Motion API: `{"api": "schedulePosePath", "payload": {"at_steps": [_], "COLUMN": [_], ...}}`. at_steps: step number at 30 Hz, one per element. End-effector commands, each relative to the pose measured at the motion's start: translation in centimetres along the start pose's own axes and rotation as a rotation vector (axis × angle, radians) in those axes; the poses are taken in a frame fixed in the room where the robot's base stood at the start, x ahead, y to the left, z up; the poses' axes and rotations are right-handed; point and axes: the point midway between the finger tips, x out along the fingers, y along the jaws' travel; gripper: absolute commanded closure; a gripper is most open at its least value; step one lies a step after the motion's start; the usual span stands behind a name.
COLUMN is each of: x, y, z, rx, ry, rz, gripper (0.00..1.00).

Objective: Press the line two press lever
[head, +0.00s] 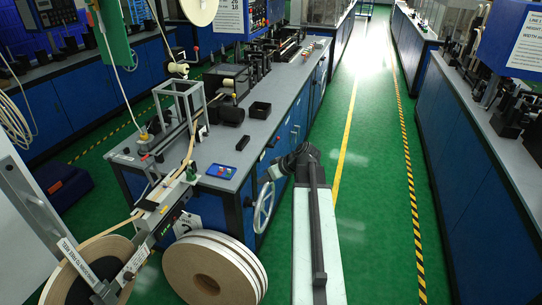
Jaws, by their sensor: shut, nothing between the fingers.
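I cannot tell for sure which part is the press lever. A small red-tipped part (143,156) sits at the bench's left near side, by the metal frame (180,108). My gripper (271,173) is small and dark at the end of my folded arm, to the right of the bench. It looks shut and empty, and apart from the bench equipment.
A handwheel (264,206) sticks out from the bench's right side. Large tape reels (213,270) stand at the near end. A small blue box with colored buttons (220,171) sits on the bench. The green aisle (375,180) is clear, with another blue bench (480,190) at right.

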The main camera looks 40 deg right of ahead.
Motion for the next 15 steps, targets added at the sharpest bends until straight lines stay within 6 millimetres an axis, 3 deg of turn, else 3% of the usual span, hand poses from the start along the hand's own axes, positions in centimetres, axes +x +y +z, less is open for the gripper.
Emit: {"api": "schedulePosePath", "payload": {"at_steps": [1,3,6,10,12,15], "x": [3.0,6.0,8.6,9.8,9.8,9.7], "y": [-5.6,-11.9,-19.8,-26.9,-29.4,-31.4], "z": [0.5,1.8,4.3,7.3,8.4,9.4], "rx": [0.001,0.020,0.037,0.044,0.045,0.046], "ry": [-0.104,-0.252,-0.441,-0.606,-0.655,-0.690], "rz": [-0.038,-0.048,-0.008,0.106,0.166,0.229], "gripper": [1.00,1.00,1.00,1.00,1.00,1.00]}}
